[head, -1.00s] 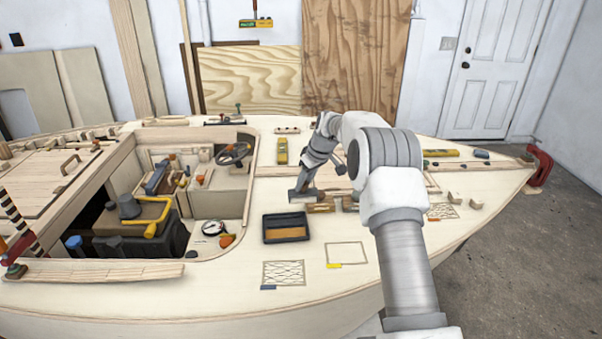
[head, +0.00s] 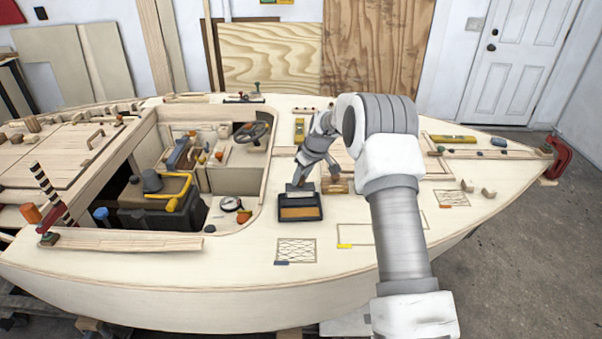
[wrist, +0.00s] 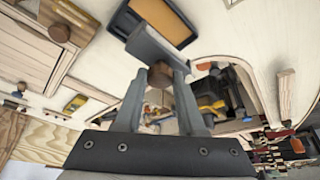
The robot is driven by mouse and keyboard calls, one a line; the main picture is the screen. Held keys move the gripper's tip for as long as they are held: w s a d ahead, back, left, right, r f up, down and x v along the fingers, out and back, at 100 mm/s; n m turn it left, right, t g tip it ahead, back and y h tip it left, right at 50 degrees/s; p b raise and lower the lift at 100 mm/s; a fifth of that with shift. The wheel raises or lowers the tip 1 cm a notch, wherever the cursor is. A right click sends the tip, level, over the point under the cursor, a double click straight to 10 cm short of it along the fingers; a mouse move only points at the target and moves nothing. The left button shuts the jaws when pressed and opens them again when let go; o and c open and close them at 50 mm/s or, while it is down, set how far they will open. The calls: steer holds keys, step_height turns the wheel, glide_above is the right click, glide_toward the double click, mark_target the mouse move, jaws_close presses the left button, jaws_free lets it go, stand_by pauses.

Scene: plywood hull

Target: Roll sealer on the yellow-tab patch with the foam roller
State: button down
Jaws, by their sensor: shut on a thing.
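My gripper (head: 301,174) is shut on the foam roller (head: 299,187). In the wrist view my gripper (wrist: 159,74) has its two fingers on a brown handle, with the grey roller head (wrist: 155,50) beyond. The dark tray (head: 300,219) with orange-brown sealer lies on the deck. The roller is at the tray's far edge and overlaps the tray (wrist: 121,22) in the wrist view; I cannot tell whether they touch. The yellow-tab patch (head: 358,228) is a plain outlined rectangle right of the tray, partly hidden by my arm. Its yellow tab (head: 345,246) shows.
A hatched patch (head: 296,250) with a blue tab is in front of the tray. Another hatched patch (head: 452,198) with an orange tab is at right. A wooden block (head: 337,186) stands beside the roller. The open cockpit (head: 225,178) lies left.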

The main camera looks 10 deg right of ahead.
mark_target(303, 192)
step_height(303, 192, down, 6)
steer(key=shift+r+b, duration=0.1)
steer(key=shift+b, duration=1.15)
steer(key=shift+f+b, duration=0.75)
steer(key=shift+b, duration=0.05)
steer(key=shift+f+b, duration=0.45)
steer(key=shift+b, duration=0.2)
stand_by(1.0)
steer(key=shift+r, duration=0.15)
steer(key=shift+r+p, duration=1.6)
steer(key=shift+r, duration=2.3)
